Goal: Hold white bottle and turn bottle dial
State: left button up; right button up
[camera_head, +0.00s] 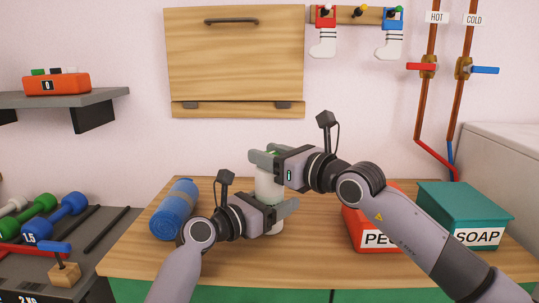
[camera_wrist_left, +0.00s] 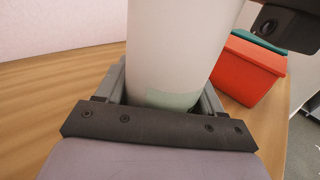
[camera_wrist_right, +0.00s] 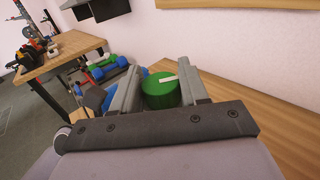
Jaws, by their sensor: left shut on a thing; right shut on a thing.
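The white bottle (camera_head: 268,188) stands upright on the wooden table, partly hidden by my grippers. Its white body fills the middle of the left wrist view (camera_wrist_left: 178,45). My left gripper (camera_head: 279,212) is shut around the bottle's lower body. The green dial (camera_wrist_right: 161,90), with a white mark on top, shows in the right wrist view between the fingers. My right gripper (camera_head: 264,162) is at the bottle's top, shut on the dial. In the head view the dial is mostly hidden behind this gripper.
A rolled blue mat (camera_head: 175,209) lies left on the table (camera_head: 140,245). A red box (camera_head: 362,225) and a teal soap box (camera_head: 468,210) stand on the right, behind my right arm. Dumbbells (camera_head: 68,207) lie on a dark rack at the far left.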

jog(key=shift+s+a+f+m+t+h, duration=0.1)
jog(key=shift+a+f+m+t+h, duration=0.15)
jog(key=shift+m+t+h, duration=0.5)
jog(key=shift+d+m+t+h, duration=0.1)
jog(key=shift+m+t+h, duration=0.45)
jog(key=shift+t+h, duration=0.15)
jog(key=o, duration=0.8)
jog(key=shift+o, duration=0.8)
jog(key=shift+d+r, duration=0.1)
jog(key=shift+r, duration=0.05)
jog(key=shift+d, duration=0.1)
jog(key=v, duration=1.1)
jog(key=shift+s, duration=0.35)
jog(key=shift+d+r, duration=0.1)
jog(key=shift+d, duration=0.05)
